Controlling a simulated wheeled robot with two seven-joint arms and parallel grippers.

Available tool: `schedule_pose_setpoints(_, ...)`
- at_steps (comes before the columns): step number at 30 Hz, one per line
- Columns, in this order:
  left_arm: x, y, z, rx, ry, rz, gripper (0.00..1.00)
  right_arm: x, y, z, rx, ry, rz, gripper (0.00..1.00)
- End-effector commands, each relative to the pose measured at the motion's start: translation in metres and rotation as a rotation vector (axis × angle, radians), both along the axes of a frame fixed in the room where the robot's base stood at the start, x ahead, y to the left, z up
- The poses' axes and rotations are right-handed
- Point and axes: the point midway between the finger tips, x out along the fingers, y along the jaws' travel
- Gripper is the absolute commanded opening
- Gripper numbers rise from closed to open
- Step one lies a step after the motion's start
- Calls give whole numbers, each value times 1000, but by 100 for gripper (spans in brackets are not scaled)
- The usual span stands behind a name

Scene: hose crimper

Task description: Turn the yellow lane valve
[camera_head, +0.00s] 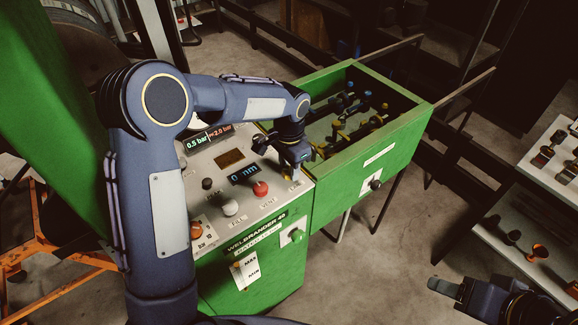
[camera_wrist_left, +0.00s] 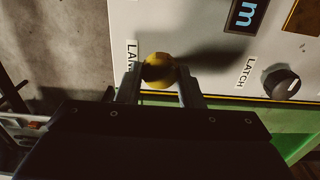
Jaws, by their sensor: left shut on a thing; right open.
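The yellow lane valve is a round yellow knob (camera_wrist_left: 158,70) on the light panel, beside a label reading "LA…" that is partly covered. My left gripper (camera_wrist_left: 160,80) has a finger on each side of the knob and is shut on it. In the head view my left gripper (camera_head: 295,168) reaches down to the panel's right end, where only a little of the knob shows. My right gripper (camera_head: 446,288) is open at the lower right, away from the panel.
The green machine's panel (camera_head: 215,175) carries a red VENT knob (camera_head: 260,188), a white FILL knob (camera_head: 230,207) and displays. A black LATCH knob (camera_wrist_left: 283,83) sits near my left gripper. A green open box (camera_head: 365,165) adjoins on the right. A white shelf (camera_head: 530,205) holds fittings.

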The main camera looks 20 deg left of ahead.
Motion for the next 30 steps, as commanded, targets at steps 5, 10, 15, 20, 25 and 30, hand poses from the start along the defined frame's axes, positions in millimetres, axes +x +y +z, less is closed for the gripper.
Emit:
schedule_pose_setpoints(5, 0, 0, 0, -1, -1, -168, 11, 0, 0, 1, 0, 0, 0, 56)
schedule_pose_setpoints(10, 0, 0, 0, -1, -1, -329, 11, 0, 0, 2, 0, 0, 0, 56)
schedule_pose_setpoints(15, 0, 0, 1, -1, -1, -481, 11, 0, 0, 3, 0, 0, 0, 56)
schedule_pose_setpoints(20, 0, 0, 0, 0, -1, -601, 11, 0, 0, 4, 0, 0, 0, 56)
schedule_pose_setpoints(25, 0, 0, 0, -1, -1, -700, 11, 0, 0, 6, 0, 0, 0, 56)
schedule_pose_setpoints(30, 0, 0, 0, -1, -1, -762, 11, 0, 0, 6, 0, 0, 0, 56)
